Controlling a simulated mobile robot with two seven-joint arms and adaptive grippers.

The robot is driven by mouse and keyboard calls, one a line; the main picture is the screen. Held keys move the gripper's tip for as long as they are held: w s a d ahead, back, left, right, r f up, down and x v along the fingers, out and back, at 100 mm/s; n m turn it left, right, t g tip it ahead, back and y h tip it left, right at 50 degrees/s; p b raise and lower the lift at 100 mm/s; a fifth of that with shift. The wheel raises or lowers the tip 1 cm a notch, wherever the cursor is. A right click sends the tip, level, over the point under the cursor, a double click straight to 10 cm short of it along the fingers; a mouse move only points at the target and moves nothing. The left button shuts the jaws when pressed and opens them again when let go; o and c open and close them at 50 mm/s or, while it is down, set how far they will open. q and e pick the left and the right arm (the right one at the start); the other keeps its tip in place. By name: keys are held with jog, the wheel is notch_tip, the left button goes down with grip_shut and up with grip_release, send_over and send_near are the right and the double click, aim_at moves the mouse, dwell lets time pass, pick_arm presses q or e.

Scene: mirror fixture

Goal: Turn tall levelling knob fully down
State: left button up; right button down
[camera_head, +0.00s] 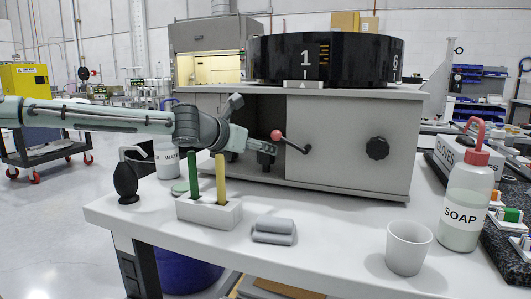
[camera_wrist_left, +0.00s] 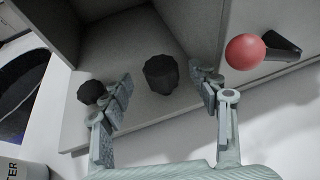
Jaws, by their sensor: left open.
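Two black levelling knobs show inside the cabinet's open bay in the left wrist view. The larger, taller-looking knob (camera_wrist_left: 160,75) stands between the fingertips of my left gripper (camera_wrist_left: 162,80), with a gap visible on both sides. The smaller knob (camera_wrist_left: 90,92) is left of it, beside the left finger. In the head view my left gripper (camera_head: 264,152) reaches in from the left at the open bay of the grey cabinet (camera_head: 345,150). It is open and holds nothing. The knobs cannot be made out clearly in the head view. My right gripper is out of view.
A red-balled lever (camera_head: 277,134) is close to the right of my left gripper; its ball (camera_wrist_left: 245,52) shows in the wrist view. A holder (camera_head: 210,213) with green and yellow sticks stands below the arm. A black squeeze bulb (camera_head: 126,180), white cup (camera_head: 408,248) and soap bottle (camera_head: 465,205) are on the table.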

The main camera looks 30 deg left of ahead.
pick_arm(q)
jog(key=b+x, duration=0.1)
jog(key=x, duration=0.3)
jog(key=shift+a+f, duration=0.1)
jog(key=shift+f, duration=0.05)
jog(key=shift+w, duration=0.55)
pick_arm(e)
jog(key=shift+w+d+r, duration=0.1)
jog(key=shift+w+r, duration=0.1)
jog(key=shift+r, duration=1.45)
pick_arm(q)
jog(key=shift+c, duration=0.3)
jog(key=c, duration=1.1)
